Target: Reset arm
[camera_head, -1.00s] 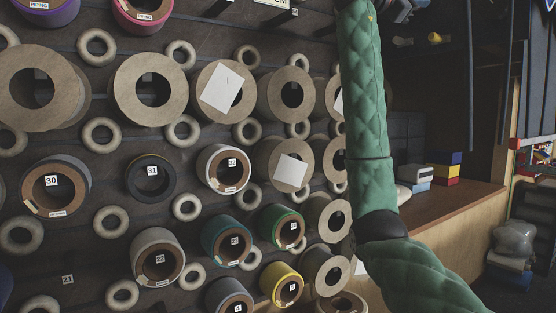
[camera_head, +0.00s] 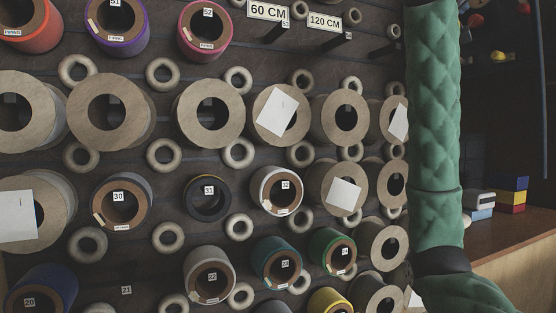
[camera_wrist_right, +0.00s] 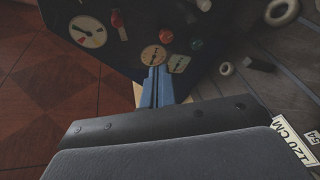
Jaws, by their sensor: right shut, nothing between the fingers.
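My right arm (camera_head: 436,130), in a quilted green sleeve, rises along the right side of the head view. Its hand is cut off by the top edge there. In the right wrist view my right gripper (camera_wrist_right: 155,76) shows as two blue fingers held together, shut and empty. Beyond the fingertips is a dark panel (camera_wrist_right: 120,50) with round gauges and knobs. I cannot tell whether the fingers touch it. My left gripper is not in view.
A dark wall rack of numbered rolls fills the head view, with a green roll (camera_head: 333,252) and a purple-rimmed roll (camera_head: 116,22). A 120 CM sign (camera_head: 325,22) hangs at the top. A brown counter (camera_head: 515,232) with small boxes is at the right.

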